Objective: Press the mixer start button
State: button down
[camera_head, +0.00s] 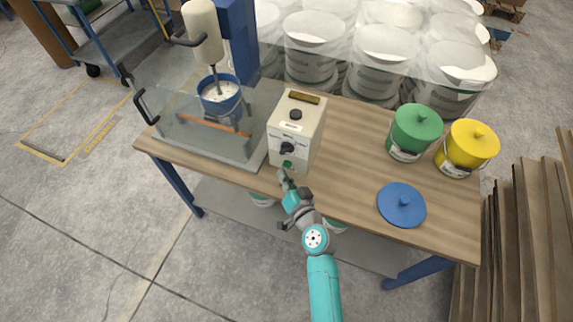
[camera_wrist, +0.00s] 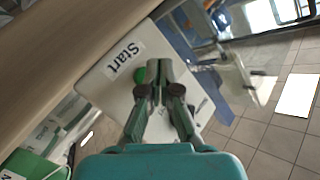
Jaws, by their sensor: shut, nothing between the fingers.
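The mixer control box (camera_head: 296,122), a pale box, stands on the wooden table. A green start button (camera_head: 287,164) is low on its front face. In the wrist view the box face (camera_wrist: 120,88) carries a "Start" label, and the green button (camera_wrist: 140,76) is partly hidden behind my fingers. My gripper (camera_head: 282,176) is shut and empty, its tips just in front of the green button. In the wrist view my gripper (camera_wrist: 160,66) covers the area beside the button. I cannot tell whether the tips touch it. The mixer (camera_head: 203,38) stands left of the box, over a blue bucket (camera_head: 220,97).
A green tub (camera_head: 414,132), a yellow tub (camera_head: 467,148) and a blue lid (camera_head: 401,206) are on the right of the wooden table (camera_head: 350,165). Several white buckets (camera_head: 310,50) stand behind it. Clear guards (camera_head: 175,90) surround the mixer. Planks (camera_head: 520,240) stand at right.

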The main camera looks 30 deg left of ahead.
jog(key=shift+w, duration=0.1)
dwell(0.4)
jog(key=shift+w+a, duration=0.1)
jog(key=shift+w, duration=0.2)
